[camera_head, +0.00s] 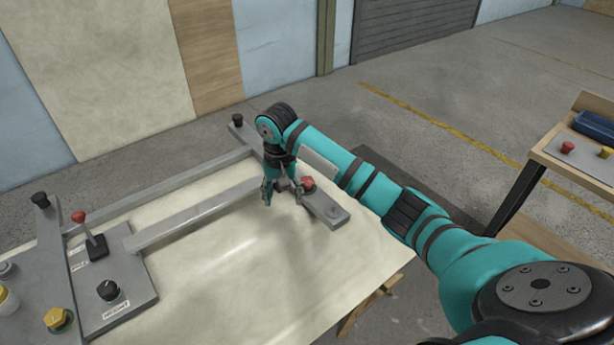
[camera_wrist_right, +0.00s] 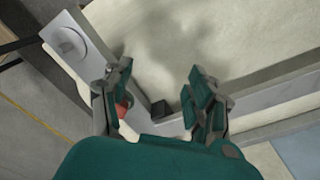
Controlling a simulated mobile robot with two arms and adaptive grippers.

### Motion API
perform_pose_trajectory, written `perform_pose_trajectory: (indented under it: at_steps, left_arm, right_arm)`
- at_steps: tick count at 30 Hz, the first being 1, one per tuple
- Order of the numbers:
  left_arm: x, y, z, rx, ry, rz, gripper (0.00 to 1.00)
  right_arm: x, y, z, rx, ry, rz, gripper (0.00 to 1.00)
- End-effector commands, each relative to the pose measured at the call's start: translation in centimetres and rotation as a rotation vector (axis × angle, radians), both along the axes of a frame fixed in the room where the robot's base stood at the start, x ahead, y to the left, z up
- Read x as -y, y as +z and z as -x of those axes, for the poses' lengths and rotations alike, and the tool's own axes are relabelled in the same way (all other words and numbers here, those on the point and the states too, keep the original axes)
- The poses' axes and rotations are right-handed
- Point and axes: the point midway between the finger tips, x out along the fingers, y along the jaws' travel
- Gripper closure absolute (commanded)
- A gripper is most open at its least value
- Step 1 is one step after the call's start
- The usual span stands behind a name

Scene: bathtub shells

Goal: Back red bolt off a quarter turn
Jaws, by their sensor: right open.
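The red bolt (camera_head: 307,184) sits on the grey end bar (camera_head: 327,208) at the right end of the frame on the pale sheet. My right gripper (camera_head: 284,197) points down over this bar, open, with its fingers just left of the bolt in the head view. In the right wrist view, the gripper (camera_wrist_right: 160,82) has its fingers spread. A bit of the red bolt (camera_wrist_right: 122,108) shows by its left finger, which hides the rest. I cannot tell whether they touch. My left gripper is not in view.
Black knobs (camera_head: 237,120) top the frame corners. A side table (camera_head: 570,165) at the right holds a blue tray (camera_head: 595,127). The sheet's middle is clear.

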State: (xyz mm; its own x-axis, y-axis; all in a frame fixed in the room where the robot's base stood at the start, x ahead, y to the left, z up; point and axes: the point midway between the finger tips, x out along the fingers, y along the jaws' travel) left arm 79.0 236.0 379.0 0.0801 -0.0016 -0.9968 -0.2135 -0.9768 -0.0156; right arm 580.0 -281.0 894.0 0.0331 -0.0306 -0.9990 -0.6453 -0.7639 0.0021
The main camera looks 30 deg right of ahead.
Motion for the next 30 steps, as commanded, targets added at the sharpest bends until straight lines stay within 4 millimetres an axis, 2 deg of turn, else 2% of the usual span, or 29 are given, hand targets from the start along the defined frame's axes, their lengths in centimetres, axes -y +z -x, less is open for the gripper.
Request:
perform_pose_trajectory:
  at_steps: [1,3,7,9,13,16,20,30]
  left_arm:
    - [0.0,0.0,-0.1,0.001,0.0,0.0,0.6]
    - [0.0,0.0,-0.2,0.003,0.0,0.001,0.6]
    - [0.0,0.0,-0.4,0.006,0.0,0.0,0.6]
    - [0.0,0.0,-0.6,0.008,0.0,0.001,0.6]
    - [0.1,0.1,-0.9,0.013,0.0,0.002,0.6]
    - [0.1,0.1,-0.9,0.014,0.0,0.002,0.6]
    - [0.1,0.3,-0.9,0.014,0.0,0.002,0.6]
    - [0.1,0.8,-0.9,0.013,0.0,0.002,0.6]
  right_arm:
    - [1.4,2.1,-1.1,0.004,-0.065,0.006,0.42]
    - [3.3,4.9,-2.1,-0.004,-0.17,0.007,0.42]
    - [6.8,10.4,-3.4,-0.014,-0.377,-0.009,0.42]
    - [8.1,12.7,-3.6,-0.018,-0.461,-0.02,0.42]
    - [9.4,14.7,-3.7,-0.025,-0.546,-0.035,0.42]
    - [9.5,14.5,-3.6,-0.029,-0.56,-0.039,0.42]
    - [9.5,12.8,-3.6,-0.03,-0.559,-0.037,0.42]
    - [9.5,5.5,-3.5,-0.03,-0.557,-0.037,0.42]
